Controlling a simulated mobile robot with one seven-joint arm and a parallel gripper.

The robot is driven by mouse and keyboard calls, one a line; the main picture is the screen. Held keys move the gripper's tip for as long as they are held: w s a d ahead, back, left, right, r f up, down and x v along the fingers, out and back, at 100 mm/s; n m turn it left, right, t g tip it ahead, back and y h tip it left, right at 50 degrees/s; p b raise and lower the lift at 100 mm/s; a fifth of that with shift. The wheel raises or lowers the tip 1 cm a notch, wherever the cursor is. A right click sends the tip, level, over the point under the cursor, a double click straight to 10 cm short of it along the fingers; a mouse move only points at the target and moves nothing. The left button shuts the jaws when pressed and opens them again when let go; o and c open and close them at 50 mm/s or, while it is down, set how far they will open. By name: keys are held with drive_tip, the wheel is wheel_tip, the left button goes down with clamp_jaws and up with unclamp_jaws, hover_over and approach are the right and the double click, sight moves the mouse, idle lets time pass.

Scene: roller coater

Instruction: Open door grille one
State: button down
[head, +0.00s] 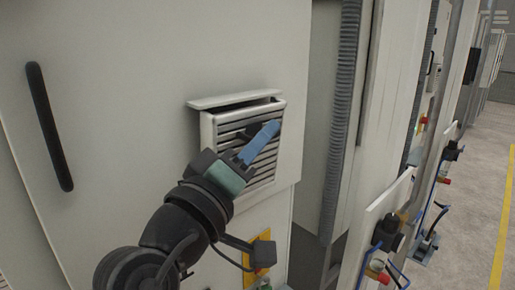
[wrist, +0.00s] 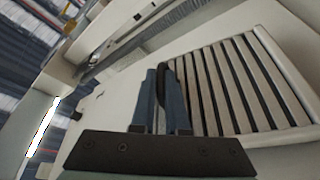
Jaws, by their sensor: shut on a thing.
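The door grille (head: 262,172) is a pale slatted panel set in the front of a cream cabinet door (head: 180,60). A dark gap shows along its top edge under a small projecting hood (head: 235,101), so the grille stands tilted out at the top. My gripper (head: 268,130) has its blue fingers at the upper middle of the slats, shut on the grille. In the wrist view, the slats of the grille (wrist: 232,85) fill the right side, and my gripper (wrist: 168,72) has a dark curved piece at its fingers. The exact contact is partly hidden by the fingers.
A long black handle (head: 48,125) is on the cabinet door at left. A grey corrugated hose (head: 342,120) runs down right of the door. Machine fittings (head: 388,232) stand at right, beside open floor (head: 480,190).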

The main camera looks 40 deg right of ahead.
drive_tip(key=s+f+m+g+h+b, duration=0.1)
drive_tip(key=s+f+m+b, duration=0.2)
drive_tip(key=b, duration=0.6)
drive_tip(key=shift+s+d+f+m, duration=0.4)
drive_tip(key=shift+s+m, duration=0.1)
drive_tip(key=shift+s, duration=0.6)
drive_tip(key=shift+s+f, duration=0.1)
drive_tip(key=shift+s, duration=0.05)
drive_tip(key=shift+h, duration=0.3)
drive_tip(key=c, duration=1.2)
unclamp_jaws()
drive_tip(key=b+v, duration=0.4)
drive_tip(key=v, duration=0.9)
drive_tip(key=shift+b, duration=0.3)
drive_tip(key=shift+c, duration=0.3)
